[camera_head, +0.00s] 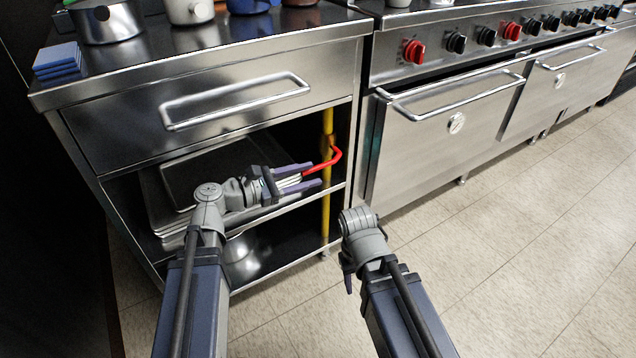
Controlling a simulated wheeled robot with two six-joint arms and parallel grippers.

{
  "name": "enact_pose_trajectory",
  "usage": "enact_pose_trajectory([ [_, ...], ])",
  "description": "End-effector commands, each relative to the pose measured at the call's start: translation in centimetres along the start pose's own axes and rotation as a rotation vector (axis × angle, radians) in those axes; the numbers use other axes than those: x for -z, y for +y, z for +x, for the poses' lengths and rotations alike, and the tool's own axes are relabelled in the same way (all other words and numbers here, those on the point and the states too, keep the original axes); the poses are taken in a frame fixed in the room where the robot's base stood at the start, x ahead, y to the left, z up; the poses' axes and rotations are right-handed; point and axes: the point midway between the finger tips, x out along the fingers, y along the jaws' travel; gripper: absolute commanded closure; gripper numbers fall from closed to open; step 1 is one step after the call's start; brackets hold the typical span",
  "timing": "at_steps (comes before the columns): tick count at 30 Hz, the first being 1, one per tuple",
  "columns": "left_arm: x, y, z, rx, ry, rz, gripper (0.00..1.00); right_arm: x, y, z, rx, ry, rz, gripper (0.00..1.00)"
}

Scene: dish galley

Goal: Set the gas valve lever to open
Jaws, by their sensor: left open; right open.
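The gas valve lever is a red bent handle (326,162) on a vertical yellow pipe (327,205) at the right side of the open shelf bay. The lever reaches out from the pipe, bends, and its red end points left. My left gripper (305,176) is open at the lever, with its two dark fingers above and below the lever's red end; I cannot tell if they touch it. My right gripper (347,272) is low in front of the cabinet, apart from the lever, and its fingers are mostly hidden behind its wrist.
A steel counter with a drawer handle (236,102) overhangs the bay. Trays (205,170) lie on the shelf behind my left arm, and a metal bowl (241,262) sits below. A range with red and black knobs (414,51) stands right. The tiled floor (520,240) is clear.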

Motion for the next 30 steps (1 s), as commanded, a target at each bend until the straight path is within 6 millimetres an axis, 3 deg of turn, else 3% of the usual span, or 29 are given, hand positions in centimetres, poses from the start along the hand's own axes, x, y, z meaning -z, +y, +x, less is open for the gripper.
enact_pose_trajectory([
  [1, 1.5, 0.2, -0.3, -0.027, -0.021, -0.035, 0.53, 0.1, -0.2, 2.0, 0.000, 0.000, 0.000, 0.50],
  [6, 2.2, 1.4, -1.3, -0.084, -0.077, -0.120, 0.53, 0.2, -0.3, 3.6, 0.000, 0.001, 0.000, 0.50],
  [16, 2.4, 1.3, -0.9, -0.082, -0.078, -0.121, 0.53, 0.2, -0.4, 3.9, 0.000, 0.001, 0.001, 0.50],
  [30, 2.0, 1.9, 5.4, -0.080, -0.078, -0.120, 0.53, 0.2, -0.4, 3.9, 0.000, 0.001, 0.001, 0.50],
])
